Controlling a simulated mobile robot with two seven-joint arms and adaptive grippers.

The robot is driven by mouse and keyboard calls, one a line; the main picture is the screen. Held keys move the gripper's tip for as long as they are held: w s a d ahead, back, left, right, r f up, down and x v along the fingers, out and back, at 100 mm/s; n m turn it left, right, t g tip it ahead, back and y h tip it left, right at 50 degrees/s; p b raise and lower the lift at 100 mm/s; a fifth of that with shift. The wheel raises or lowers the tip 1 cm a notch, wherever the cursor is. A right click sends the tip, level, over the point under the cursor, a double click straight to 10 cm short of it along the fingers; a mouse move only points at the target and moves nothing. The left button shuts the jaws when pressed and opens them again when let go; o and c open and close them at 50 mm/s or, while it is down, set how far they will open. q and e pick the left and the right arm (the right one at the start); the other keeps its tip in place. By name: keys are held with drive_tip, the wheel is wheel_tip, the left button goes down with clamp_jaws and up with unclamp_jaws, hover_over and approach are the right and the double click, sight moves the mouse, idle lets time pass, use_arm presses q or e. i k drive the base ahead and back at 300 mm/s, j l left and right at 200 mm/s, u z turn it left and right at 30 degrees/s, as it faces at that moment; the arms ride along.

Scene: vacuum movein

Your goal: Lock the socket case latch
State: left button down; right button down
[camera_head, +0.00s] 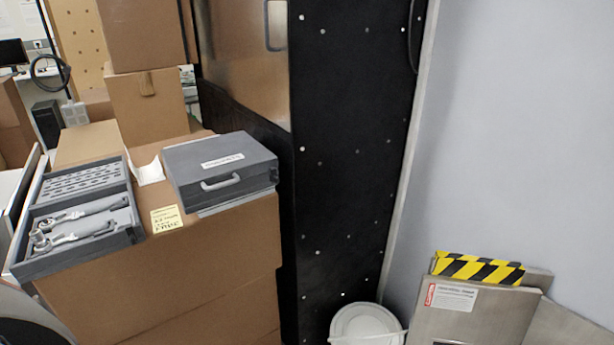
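A closed grey case (219,170) with a front handle (220,182) and a white label (222,160) lies on top of a cardboard box at the left. Its latch is too small to make out, so I cannot tell whether it is locked. Left of it lies an open grey case (78,212) with a perforated upper part and metal tools (75,225) in its lower tray. I cannot tell from this view which one is the socket case. Neither of my grippers is in view.
The cardboard box (200,275) bears both cases and a yellow note (166,218). More boxes (148,103) are stacked behind. A tall black panel (345,170) stands right of it. A white bucket (366,325) and a panel with a striped edge (478,269) are at the lower right.

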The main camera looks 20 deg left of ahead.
sight(274, 178)
drive_tip(key=i+l+u, duration=0.1)
drive_tip(key=l, duration=0.25)
drive_tip(key=i+l, duration=0.3)
drive_tip(key=i+l+u, duration=0.15)
drive_tip(key=l, duration=0.25)
drive_tip(key=i, duration=0.05)
